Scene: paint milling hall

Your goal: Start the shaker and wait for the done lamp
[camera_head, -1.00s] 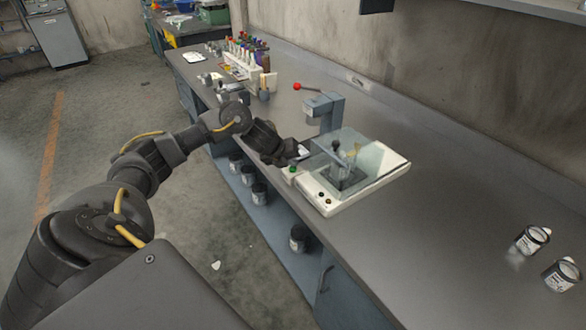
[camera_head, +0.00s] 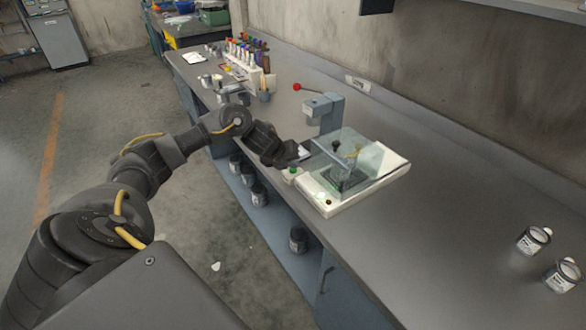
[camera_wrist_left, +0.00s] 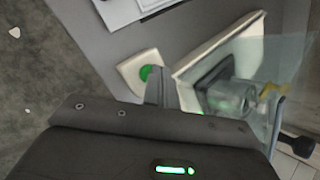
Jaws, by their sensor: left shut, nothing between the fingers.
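The shaker has a white base (camera_head: 381,181) and stands on the bench under a clear, closed cover (camera_head: 372,157). A dark clamp (camera_head: 343,179) shows through the cover; what it holds is hard to make out. A small lamp (camera_head: 321,195) on the base's front corner glows pale green. The green start button (camera_head: 292,170) sits on a white box at the shaker's left and also shows in the wrist view (camera_wrist_left: 146,73). My left gripper (camera_head: 299,152) is shut and empty, its fingertips (camera_wrist_left: 160,88) close beside the button. Contact cannot be told. My right gripper is out of view.
A blue-grey press (camera_head: 325,109) with a red-knobbed lever stands behind the shaker. A bottle rack (camera_head: 243,66) is farther back on the bench. Two small cans (camera_head: 533,239) stand at the right. The bench (camera_head: 440,200) between them and the shaker is clear.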

